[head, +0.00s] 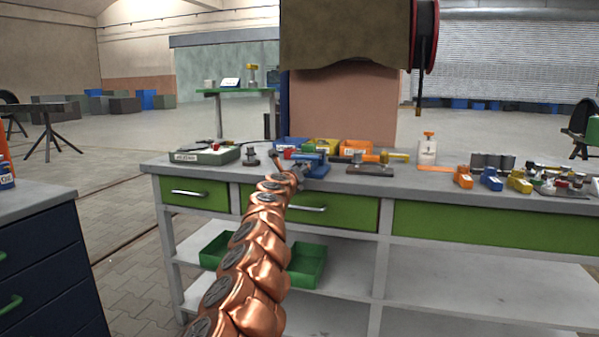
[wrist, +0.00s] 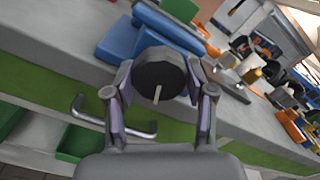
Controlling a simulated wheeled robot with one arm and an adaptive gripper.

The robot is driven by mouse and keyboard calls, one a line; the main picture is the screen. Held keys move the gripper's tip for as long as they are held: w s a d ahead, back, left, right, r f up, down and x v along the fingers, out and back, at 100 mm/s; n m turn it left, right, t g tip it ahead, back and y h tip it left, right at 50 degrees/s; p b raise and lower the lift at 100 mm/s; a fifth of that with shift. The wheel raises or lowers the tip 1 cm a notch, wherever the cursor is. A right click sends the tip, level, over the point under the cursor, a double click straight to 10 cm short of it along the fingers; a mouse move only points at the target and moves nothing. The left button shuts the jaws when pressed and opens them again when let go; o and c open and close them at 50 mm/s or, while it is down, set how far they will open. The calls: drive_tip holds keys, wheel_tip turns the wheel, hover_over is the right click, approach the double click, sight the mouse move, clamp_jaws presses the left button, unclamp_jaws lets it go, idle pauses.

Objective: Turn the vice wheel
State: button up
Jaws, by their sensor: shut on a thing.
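The blue vice (head: 312,163) stands on the grey workbench near its front edge. In the wrist view the vice (wrist: 165,30) is at the top, with its dark round wheel (wrist: 158,76) facing me. A pale mark shows on the wheel's face. My gripper (wrist: 159,104) has one finger at each side of the wheel and is shut on it. In the head view my copper-coloured arm reaches up to the vice, and its end (head: 290,172) hides the wheel.
The workbench (head: 370,188) has green drawers with bar handles just below the vice. Several small coloured items stand at the bench's right end.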

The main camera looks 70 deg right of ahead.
drive_tip(key=o, duration=1.2)
drive_tip(key=shift+c, duration=0.2)
drive_tip(key=shift+f, duration=0.1)
drive_tip(key=a, duration=0.7)
drive_tip(key=shift+s+a, duration=0.15)
drive_tip(key=shift+s, duration=0.3)
idle(0.6)
